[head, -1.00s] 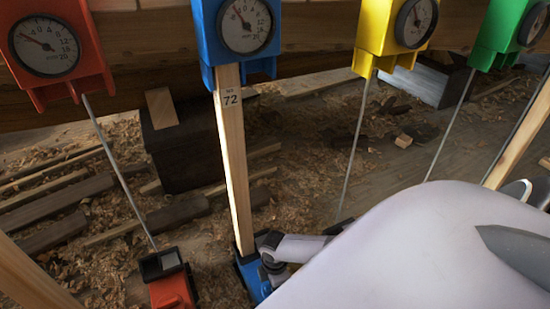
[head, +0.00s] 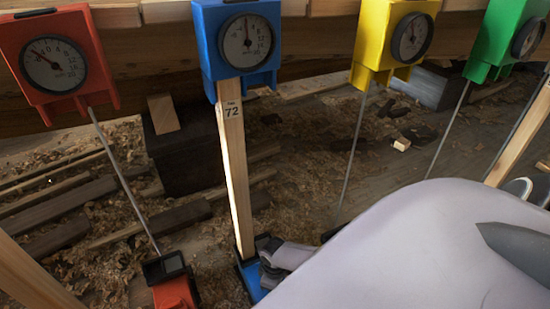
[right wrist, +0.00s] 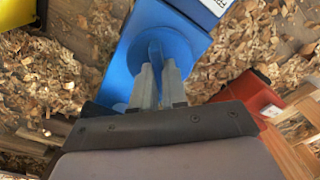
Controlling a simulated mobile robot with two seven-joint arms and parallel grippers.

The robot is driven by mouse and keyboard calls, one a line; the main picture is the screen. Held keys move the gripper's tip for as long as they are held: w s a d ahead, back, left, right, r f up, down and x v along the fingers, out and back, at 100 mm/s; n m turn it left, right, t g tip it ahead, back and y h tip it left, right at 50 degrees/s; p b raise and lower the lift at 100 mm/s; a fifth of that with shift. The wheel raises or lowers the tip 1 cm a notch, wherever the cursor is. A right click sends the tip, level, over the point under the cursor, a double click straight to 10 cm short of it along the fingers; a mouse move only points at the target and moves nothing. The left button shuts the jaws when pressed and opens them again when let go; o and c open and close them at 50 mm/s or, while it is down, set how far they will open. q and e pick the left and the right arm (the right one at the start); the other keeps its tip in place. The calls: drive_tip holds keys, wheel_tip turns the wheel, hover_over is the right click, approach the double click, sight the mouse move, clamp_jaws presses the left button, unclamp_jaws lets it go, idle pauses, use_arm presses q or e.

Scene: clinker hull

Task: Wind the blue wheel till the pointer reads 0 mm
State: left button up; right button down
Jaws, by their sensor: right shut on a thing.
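The blue gauge (head: 247,42) is at the top of the head view. Its thin pointer stands nearly straight up; the small numbers are too blurred to give a sure reading. A wooden post marked 72 (head: 234,165) runs from it down to the blue base (head: 248,274). In the right wrist view the blue wheel (right wrist: 178,47) is round with a raised bar across it. My right gripper (right wrist: 158,76) is shut on that bar. In the head view my white arm hides the wheel and most of this gripper. My left gripper is out of view.
A red gauge (head: 52,62) with a red base (head: 174,292) stands left. Yellow (head: 400,38) and green (head: 510,35) gauges stand right. A dark block (head: 185,150) lies behind the blue post. Shavings and planks cover the ground.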

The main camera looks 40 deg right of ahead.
drive_tip(key=shift+s, duration=0.1)
idle(0.5)
drive_tip(key=c, duration=1.2)
unclamp_jaws()
drive_tip(key=shift+o, duration=0.2)
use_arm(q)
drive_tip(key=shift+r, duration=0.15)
use_arm(e)
drive_tip(key=shift+r, duration=0.1)
drive_tip(key=shift+r+p, duration=0.25)
drive_tip(key=shift+p, duration=0.1)
wheel_tip(320, 180, up, 2)
drive_tip(key=shift+r+p, duration=0.1)
drive_tip(key=shift+p, duration=0.75)
wheel_tip(320, 180, up, 3)
drive_tip(key=shift+p, duration=1.2)
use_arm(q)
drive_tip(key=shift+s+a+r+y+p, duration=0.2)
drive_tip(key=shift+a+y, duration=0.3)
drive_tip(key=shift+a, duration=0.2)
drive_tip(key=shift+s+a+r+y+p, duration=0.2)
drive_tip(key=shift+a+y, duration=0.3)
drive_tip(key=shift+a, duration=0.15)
use_arm(e)
drive_tip(key=shift+r, duration=0.6)
